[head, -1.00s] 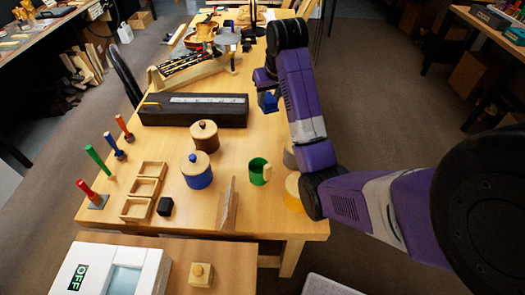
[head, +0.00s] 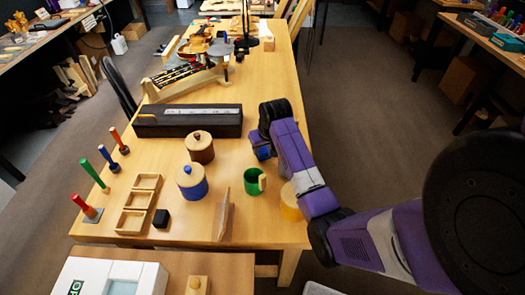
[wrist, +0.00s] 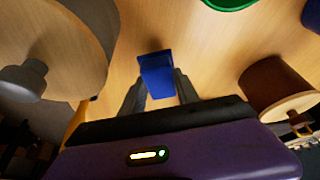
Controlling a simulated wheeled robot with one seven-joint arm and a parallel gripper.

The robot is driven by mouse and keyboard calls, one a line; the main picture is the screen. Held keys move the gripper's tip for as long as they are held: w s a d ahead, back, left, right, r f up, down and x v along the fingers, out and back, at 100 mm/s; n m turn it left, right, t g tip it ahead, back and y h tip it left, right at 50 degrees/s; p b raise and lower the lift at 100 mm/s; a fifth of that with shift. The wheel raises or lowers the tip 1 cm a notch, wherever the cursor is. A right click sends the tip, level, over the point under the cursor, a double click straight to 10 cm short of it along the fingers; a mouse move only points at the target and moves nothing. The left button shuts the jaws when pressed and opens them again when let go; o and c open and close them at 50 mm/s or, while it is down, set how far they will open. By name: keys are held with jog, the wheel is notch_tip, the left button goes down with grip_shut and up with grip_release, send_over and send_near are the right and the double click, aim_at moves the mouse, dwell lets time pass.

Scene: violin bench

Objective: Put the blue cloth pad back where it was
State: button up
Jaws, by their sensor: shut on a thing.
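The blue cloth pad (wrist: 157,75) is between the two fingers of my gripper (wrist: 160,88) in the wrist view, and they are shut on it. In the head view the blue pad (head: 263,153) shows below my gripper (head: 262,146), over the right part of the bench, just behind the green mug (head: 254,181). My arm hides part of the bench there. I cannot tell whether the pad touches the bench top.
A brown canister (head: 200,148) and a blue canister (head: 191,182) stand left of my gripper. A yellow canister (head: 290,203) is partly behind my arm. A grey canister with a wooden lid (wrist: 60,50) is close in the wrist view. A long dark case (head: 187,121) lies behind.

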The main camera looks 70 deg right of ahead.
jog(key=shift+f, duration=0.8)
jog(key=shift+f, duration=0.15)
jog(key=o, duration=1.2)
jog(key=shift+r, duration=0.3)
jog(key=v, duration=1.1)
jog(key=shift+s+a+r, duration=0.15)
jog(key=shift+r, duration=0.15)
